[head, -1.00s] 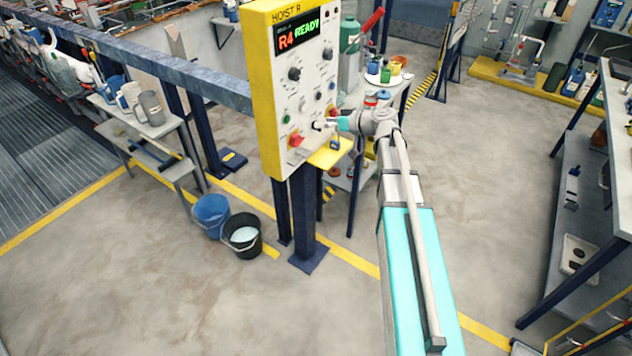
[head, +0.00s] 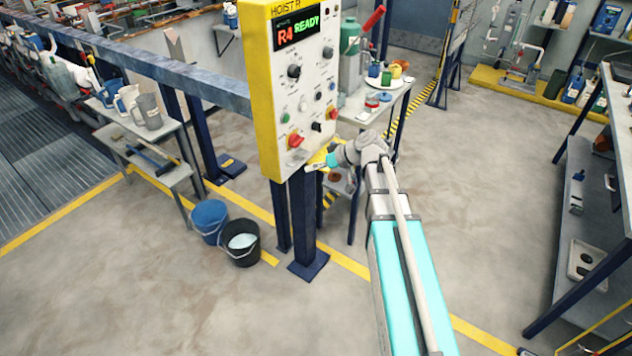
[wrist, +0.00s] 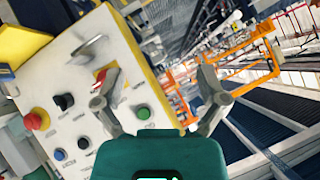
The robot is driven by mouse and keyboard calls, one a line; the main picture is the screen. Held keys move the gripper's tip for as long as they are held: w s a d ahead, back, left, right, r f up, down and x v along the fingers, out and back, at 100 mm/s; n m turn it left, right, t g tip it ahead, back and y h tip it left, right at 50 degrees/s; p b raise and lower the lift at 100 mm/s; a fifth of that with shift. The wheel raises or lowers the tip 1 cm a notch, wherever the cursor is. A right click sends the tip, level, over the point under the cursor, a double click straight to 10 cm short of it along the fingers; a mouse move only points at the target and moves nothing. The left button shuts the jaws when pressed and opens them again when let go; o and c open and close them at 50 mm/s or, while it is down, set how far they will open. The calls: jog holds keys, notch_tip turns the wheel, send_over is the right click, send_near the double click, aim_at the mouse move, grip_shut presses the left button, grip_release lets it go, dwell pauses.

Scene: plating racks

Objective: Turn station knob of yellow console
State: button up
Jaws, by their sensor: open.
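The yellow console (head: 263,100) has a pale front panel headed HOIST R, and its display (head: 297,35) reads R4 READY. The panel carries black knobs (head: 294,72), (head: 327,53) and (head: 317,127), plus a red switch (head: 295,141). Their labels are too small to read, so I cannot tell which is the station knob. My gripper (head: 318,165) is open, at the panel's lower edge. In the wrist view, my gripper (wrist: 158,70) is open and empty; its left finger partly overlaps the red switch (wrist: 103,79), and a green button (wrist: 143,113) shows near it.
The panel also has a red mushroom button (head: 333,114) at its right. A side table (head: 375,112) with bottles stands behind the console at right. A blue bucket (head: 209,219) and a black bucket (head: 240,250) stand on the floor at left.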

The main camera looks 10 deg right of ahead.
jog(key=shift+s+a+f+g+h+b, duration=0.1)
jog(key=shift+s+f+g+h+b, duration=0.1)
jog(key=shift+s+f, duration=0.35)
jog(key=shift+s+a+f+g+h+b, duration=0.1)
jog(key=shift+s+f+g+h+b, duration=0.2)
jog(key=shift+f, duration=0.4)
jog(key=s+d+f+m+g+h, duration=0.1)
jog(key=s+f+m+g+h, duration=0.1)
jog(key=s, duration=0.6)
jog(key=s+d+f+m+g+h, duration=0.2)
jog(key=s+h, duration=0.4)
jog(key=s, duration=0.3)
notch_tip(320, 180, down, 2)
jog(key=shift+d+m+h+p, duration=0.25)
jog(key=shift+m+h+p, duration=0.05)
jog(key=shift+m, duration=0.6)
jog(key=shift+w, duration=0.1)
grip_shut()
dwell(0.5)
